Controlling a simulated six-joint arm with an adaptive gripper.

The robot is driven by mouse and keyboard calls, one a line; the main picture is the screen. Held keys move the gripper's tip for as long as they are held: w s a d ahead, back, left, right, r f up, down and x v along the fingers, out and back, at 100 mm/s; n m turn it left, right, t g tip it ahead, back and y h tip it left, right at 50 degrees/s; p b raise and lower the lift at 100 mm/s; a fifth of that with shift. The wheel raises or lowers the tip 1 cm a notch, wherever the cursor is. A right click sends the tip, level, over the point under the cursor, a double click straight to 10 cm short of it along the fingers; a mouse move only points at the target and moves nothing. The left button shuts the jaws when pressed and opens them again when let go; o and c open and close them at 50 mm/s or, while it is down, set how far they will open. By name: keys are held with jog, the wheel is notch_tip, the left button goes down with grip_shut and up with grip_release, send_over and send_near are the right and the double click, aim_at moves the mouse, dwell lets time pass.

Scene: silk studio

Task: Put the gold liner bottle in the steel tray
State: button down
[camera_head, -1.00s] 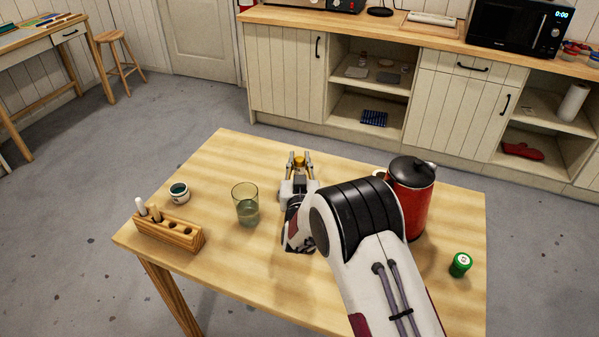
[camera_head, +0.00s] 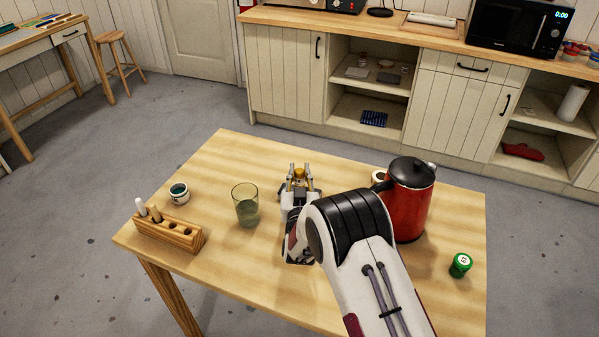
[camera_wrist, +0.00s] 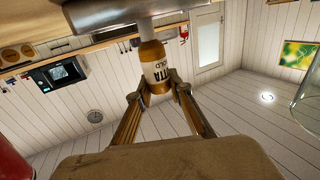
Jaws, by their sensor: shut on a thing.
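My gripper (camera_head: 300,172) is over the middle of the table, right of the glass. It is shut on the gold liner bottle (camera_head: 300,173), which shows as a small gold top between the fingers. In the wrist view the bottle (camera_wrist: 155,66) is amber and white with a partly readable GOLD label, held between both fingertips. A smooth grey metal thing (camera_wrist: 130,12) crosses the top of the wrist view by the bottle's far end. I cannot tell if it is the steel tray. No tray is plain in the head view; my arm hides part of the table.
A greenish glass (camera_head: 246,205) stands close left of my gripper. A small jar (camera_head: 180,193) and a wooden holder (camera_head: 170,233) are farther left. A red pot (camera_head: 410,205) stands right of my arm, with a green-lidded jar (camera_head: 460,265) nearer the right edge.

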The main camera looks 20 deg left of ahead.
jog(key=shift+f, duration=0.1)
jog(key=c, duration=1.8)
grip_release()
jog(key=shift+v, duration=6)
jog(key=shift+d, duration=0.1)
